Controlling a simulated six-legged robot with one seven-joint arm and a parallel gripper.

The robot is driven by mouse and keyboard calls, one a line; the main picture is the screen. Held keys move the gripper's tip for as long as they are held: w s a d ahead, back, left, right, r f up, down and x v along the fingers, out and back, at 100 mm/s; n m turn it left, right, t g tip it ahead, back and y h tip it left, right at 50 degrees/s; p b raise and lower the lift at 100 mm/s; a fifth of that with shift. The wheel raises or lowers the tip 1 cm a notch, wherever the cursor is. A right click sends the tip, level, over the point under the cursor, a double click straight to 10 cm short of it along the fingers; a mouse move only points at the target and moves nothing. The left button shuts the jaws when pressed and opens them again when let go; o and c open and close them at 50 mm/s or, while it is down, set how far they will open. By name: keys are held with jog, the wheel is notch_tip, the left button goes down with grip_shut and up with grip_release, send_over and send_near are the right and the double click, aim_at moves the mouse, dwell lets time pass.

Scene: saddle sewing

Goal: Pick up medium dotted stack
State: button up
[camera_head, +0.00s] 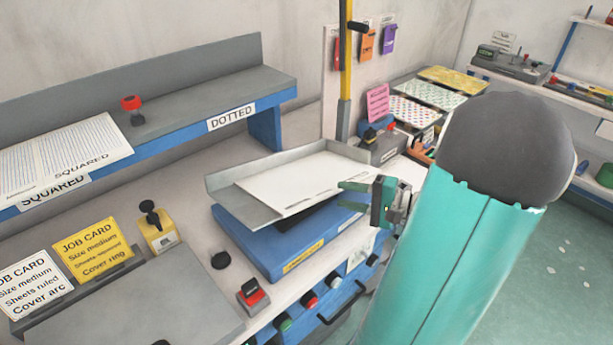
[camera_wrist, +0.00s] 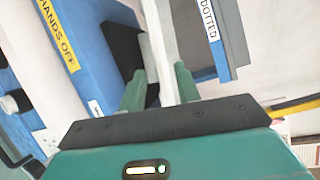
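A white paper stack (camera_head: 300,184) lies on the tilted grey tray (camera_head: 236,207) of a blue machine (camera_head: 257,241). Small print on its near edge is too fine to read, so I cannot confirm that it is the medium dotted stack. My gripper (camera_head: 346,195) is at the right part of the stack's near edge, one finger above the other. In the wrist view my gripper (camera_wrist: 160,88) has its fingers apart, with the pale edge of the stack (camera_wrist: 162,40) running between them. I cannot tell whether either finger touches it.
The shelf labelled DOTTED (camera_head: 200,105) bears a red-topped stamp (camera_head: 132,107). Squared sheets (camera_head: 65,150) lie at its left. Job cards (camera_head: 93,247) stand at front left, near a yellow stamp (camera_head: 157,232). A yellow post (camera_head: 346,60) rises behind the tray. Buttons line the bench front.

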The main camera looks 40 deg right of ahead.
aim_at(320, 190)
jog(key=x, duration=0.7)
jog(key=shift+w+a, duration=0.15)
jog(key=shift+a, duration=0.1)
grip_shut()
